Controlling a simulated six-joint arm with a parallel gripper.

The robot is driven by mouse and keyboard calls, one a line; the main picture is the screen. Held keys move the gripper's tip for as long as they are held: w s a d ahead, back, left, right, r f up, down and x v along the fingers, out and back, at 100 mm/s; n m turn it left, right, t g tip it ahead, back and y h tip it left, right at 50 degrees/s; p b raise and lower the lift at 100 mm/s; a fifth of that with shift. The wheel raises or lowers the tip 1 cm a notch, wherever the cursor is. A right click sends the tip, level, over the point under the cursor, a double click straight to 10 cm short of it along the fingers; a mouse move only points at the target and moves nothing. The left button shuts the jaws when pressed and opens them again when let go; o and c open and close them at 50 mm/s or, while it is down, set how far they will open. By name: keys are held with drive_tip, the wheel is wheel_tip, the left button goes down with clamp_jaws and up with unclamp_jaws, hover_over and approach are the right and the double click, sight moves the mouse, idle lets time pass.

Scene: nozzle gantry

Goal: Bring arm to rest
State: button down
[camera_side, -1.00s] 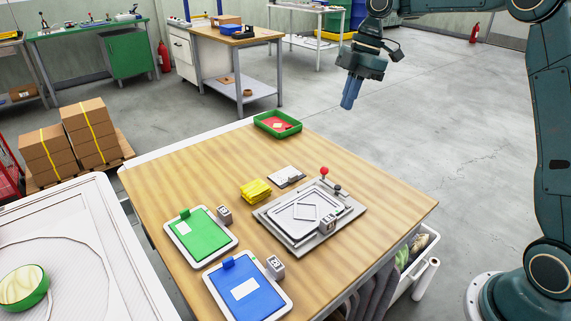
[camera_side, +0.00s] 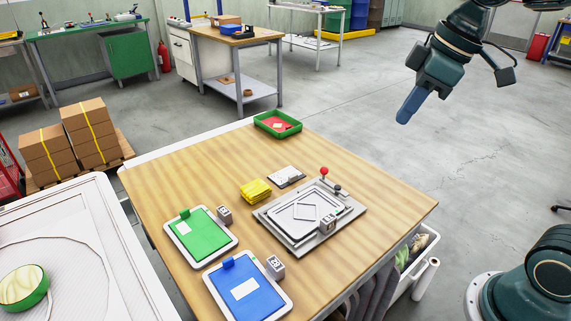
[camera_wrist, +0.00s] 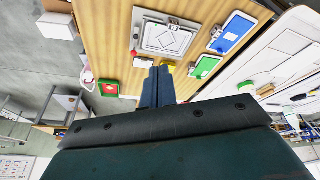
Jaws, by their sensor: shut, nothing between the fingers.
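My gripper (camera_side: 408,112) hangs in the air at the upper right of the side view, beyond the table's right edge. Its blue fingers are shut with nothing between them and point down and to the left. In the wrist view the fingers of my gripper (camera_wrist: 157,72) show together in the middle, with the wooden table (camera_wrist: 108,30) behind them. The wooden table (camera_side: 180,170) also fills the middle of the side view. Nothing touches my gripper.
On the table are a grey fixture (camera_side: 310,215) with a red knob, a green tray (camera_side: 278,124) with a red item, yellow blocks (camera_side: 255,190), a green clipboard (camera_side: 200,235) and a blue clipboard (camera_side: 247,290). Open floor (camera_side: 470,150) lies right of the table.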

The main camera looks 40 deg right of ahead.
drive_tip(key=s+f+m, duration=0.2)
drive_tip(key=s, duration=0.3)
drive_tip(key=s+d+f+m+t+h, duration=0.1)
drive_tip(key=s+f+m, duration=0.1)
drive_tip(key=s, duration=0.4)
drive_tip(key=shift+s+d+f+m+t+h, duration=0.15)
drive_tip(key=shift+d+f+m+t+h, duration=0.2)
drive_tip(key=shift+m, duration=0.45)
